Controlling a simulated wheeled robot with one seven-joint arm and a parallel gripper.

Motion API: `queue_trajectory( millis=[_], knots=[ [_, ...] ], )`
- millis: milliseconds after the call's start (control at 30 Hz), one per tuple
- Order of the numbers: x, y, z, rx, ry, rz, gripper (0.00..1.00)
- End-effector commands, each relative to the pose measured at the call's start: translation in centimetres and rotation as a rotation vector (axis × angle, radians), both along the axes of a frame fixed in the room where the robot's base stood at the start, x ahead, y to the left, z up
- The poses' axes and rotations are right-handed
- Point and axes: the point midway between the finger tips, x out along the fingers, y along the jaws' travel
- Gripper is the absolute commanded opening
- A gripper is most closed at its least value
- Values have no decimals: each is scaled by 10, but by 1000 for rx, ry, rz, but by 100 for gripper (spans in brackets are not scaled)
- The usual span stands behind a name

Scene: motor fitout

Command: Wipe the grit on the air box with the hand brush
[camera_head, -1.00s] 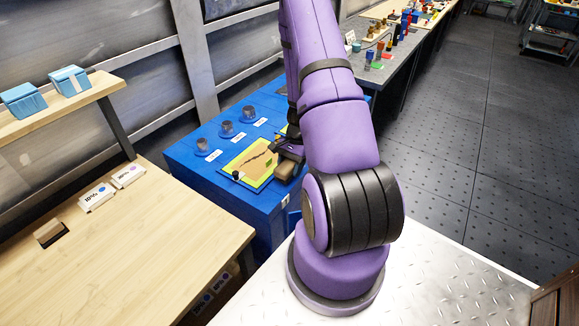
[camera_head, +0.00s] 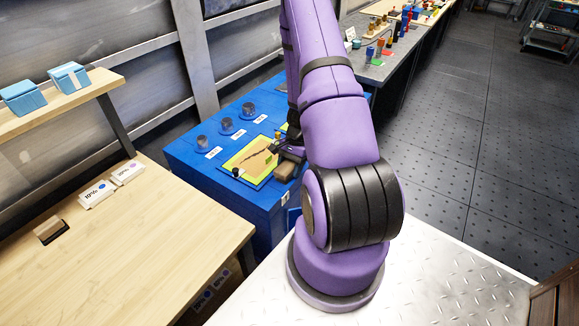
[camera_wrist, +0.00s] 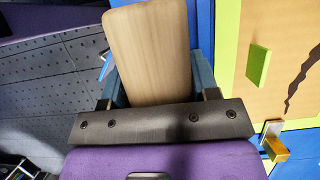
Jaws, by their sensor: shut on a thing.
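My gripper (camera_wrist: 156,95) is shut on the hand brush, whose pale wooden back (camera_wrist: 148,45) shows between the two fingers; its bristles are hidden. In the head view my gripper (camera_head: 288,153) and the wooden brush (camera_head: 284,172) are at the right edge of a tan panel with a lime border, which I take to be the air box (camera_head: 240,166). Dark grit (camera_head: 256,157) runs in a streak across the panel. It also shows at the right edge of the wrist view (camera_wrist: 301,80). I cannot tell whether the bristles touch the panel.
The panel is on a blue bench (camera_head: 190,165). Several dark round pieces (camera_head: 227,126) with labels stand behind it. A wooden table (camera_head: 140,240) is at left, with white labelled boxes (camera_head: 97,193).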

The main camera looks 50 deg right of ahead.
Motion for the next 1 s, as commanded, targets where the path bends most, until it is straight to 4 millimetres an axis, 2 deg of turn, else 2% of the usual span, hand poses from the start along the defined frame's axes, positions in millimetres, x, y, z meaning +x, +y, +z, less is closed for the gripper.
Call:
queue_trajectory(
  millis=[233,633,1000],
  knots=[
    [1,-5,0,-2,-1,-1,36],
    [3,-34,2,-1,-1,0,36],
    [4,-49,1,-1,0,-2,36]
  ],
)
